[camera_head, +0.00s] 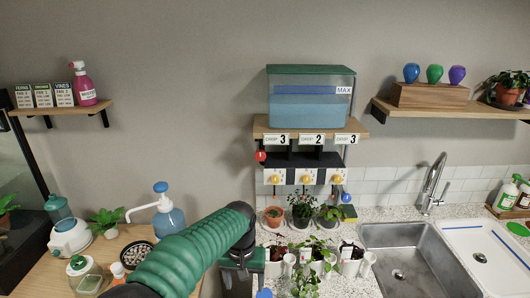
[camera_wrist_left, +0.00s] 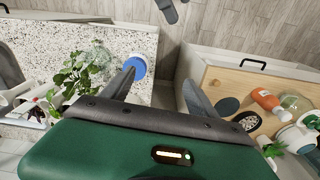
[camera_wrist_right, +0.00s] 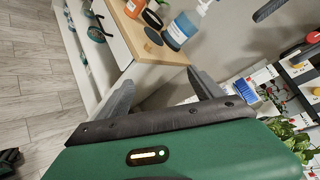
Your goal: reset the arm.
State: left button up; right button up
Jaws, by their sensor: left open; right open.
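The task names no object apart from the arm. My left arm, with a green ribbed sleeve (camera_head: 180,258), reaches from the lower left in the head view. Its gripper points down by the counter's left end. In the left wrist view the left gripper (camera_wrist_left: 160,84) has its jaws apart with nothing between them. A round blue-and-white item (camera_wrist_left: 140,68) shows right beside one finger; I cannot tell if they touch. In the right wrist view my right gripper (camera_wrist_right: 160,84) is open and empty. I cannot make out the right arm in the head view.
A wooden table (camera_head: 112,245) with a blue pump bottle (camera_head: 170,222) stands left. The speckled counter (camera_head: 345,288) holds several potted plants (camera_head: 302,207) below a water tank (camera_head: 310,100) on a shelf. A sink (camera_head: 400,275) is at right. A gap separates table and counter.

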jog(key=s+d+n+g+h, duration=0.2)
jog(key=d+n+g+h, duration=0.4)
jog(key=d+n, duration=0.9)
pick_arm(q)
jog(key=s+a+f+t, duration=0.1)
jog(key=s+a+f, duration=0.2)
jog(key=s+a, duration=0.4)
jog(key=s+a+f+n, duration=0.1)
jog(key=s+a+f, duration=0.2)
jog(key=s+a, duration=0.4)
jog(key=s, duration=0.8)
jog(key=shift+a+f+t, duration=0.15)
jog(key=shift+a+t, duration=0.05)
jog(key=shift+t, duration=0.2)
pick_arm(e)
jog(key=s+d+r+n+g+h, duration=0.2)
jog(key=s+d+r+g+h, duration=0.1)
jog(key=s+d+r, duration=0.5)
jog(key=d+r, duration=0.3)
jog(key=shift+d, duration=0.3)
pick_arm(q)
jog(key=shift+s, duration=0.15)
pick_arm(e)
jog(key=shift+s+r, duration=0.1)
jog(key=shift+s, duration=0.05)
